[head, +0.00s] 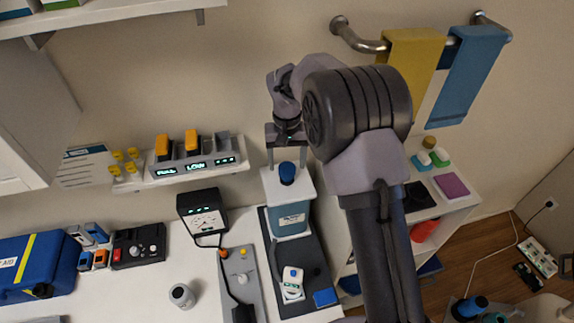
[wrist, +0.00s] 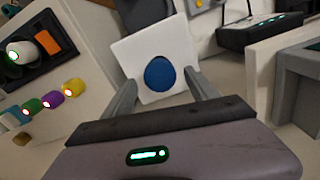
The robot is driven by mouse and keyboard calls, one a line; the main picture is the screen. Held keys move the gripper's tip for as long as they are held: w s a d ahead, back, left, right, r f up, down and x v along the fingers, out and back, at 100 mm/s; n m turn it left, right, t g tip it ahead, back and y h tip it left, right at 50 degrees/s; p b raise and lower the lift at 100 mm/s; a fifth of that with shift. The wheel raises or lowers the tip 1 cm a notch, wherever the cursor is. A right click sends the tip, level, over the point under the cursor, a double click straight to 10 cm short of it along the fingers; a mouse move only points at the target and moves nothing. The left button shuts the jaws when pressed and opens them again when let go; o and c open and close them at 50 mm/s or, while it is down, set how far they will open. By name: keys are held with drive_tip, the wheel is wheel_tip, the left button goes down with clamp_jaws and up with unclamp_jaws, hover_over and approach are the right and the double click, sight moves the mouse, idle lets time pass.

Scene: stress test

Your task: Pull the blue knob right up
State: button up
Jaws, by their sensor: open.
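The blue knob (head: 288,173) stands on the white top of a box-shaped device (head: 290,215) with a blue-grey lower body and a label. My gripper (head: 286,160) is above the device, its two fingers pointing down on either side of the knob. In the wrist view, the knob (wrist: 160,74) shows round on the white square top (wrist: 146,45). The fingers (wrist: 163,92) are apart, one to each side, and I see gaps between them and the knob. The gripper is open and empty. Whether the fingertips reach the knob's height is hard to tell.
A wall shelf with a charger (head: 185,160) holding orange-topped batteries is to the left. A meter (head: 203,212) stands left of the device. A small white handheld unit (head: 292,283) lies in front of it. Towels (head: 412,62) hang on a rail at the upper right.

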sight(287, 166)
drive_tip(key=shift+f, duration=0.7)
clamp_jaws()
drive_tip(key=shift+r, duration=0.1)
wheel_tip(287, 166, up, 20)
drive_tip(key=p, duration=1.3)
drive_tip(key=shift+w, duration=0.15)
